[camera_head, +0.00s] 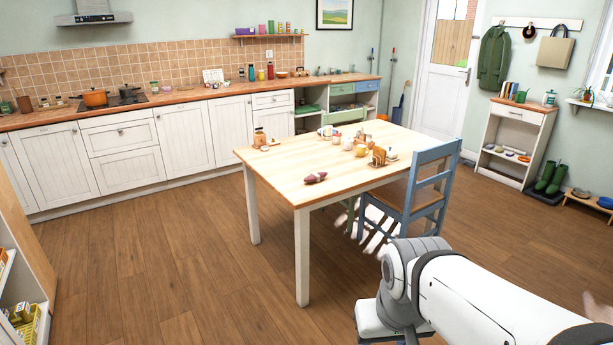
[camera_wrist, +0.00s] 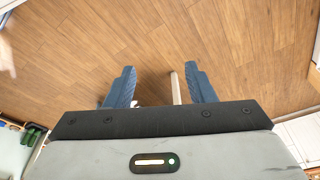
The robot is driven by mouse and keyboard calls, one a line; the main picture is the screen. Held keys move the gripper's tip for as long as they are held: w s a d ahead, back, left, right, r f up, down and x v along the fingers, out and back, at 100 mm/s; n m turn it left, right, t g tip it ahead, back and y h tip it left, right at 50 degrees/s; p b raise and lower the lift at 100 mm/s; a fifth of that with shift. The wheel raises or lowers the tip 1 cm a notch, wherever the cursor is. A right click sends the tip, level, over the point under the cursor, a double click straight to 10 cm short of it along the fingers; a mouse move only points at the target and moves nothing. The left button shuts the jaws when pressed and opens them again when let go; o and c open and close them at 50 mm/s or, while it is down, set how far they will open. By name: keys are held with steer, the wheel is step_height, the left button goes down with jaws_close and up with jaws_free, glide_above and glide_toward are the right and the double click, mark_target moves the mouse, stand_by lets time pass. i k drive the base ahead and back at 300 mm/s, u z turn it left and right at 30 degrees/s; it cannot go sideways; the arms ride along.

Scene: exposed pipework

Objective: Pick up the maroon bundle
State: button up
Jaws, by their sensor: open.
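The maroon bundle (camera_head: 315,178) lies on the near left part of the light wooden table (camera_head: 275,172), close to its front edge. It is small, elongated and clear of the other tabletop items. It does not show in the wrist view. My gripper (camera_wrist: 160,69) is open and empty, with its two blue fingers apart above the wooden floor in the wrist view. In the head view my arm reaches in from the lower right, in front of the table and apart from the bundle; the fingers cannot be made out clearly there.
A blue chair (camera_head: 432,185) stands at the table's right side. Jars, a toast rack (camera_head: 377,157) and other small items sit farther back on the tabletop. A shelf unit (camera_head: 22,285) is at the lower left. The floor (camera_head: 170,275) left of the table is clear.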

mark_target(316, 178)
steer(key=u, duration=0.2)
steer(key=i, duration=2.9)
steer(key=z, duration=0.45)
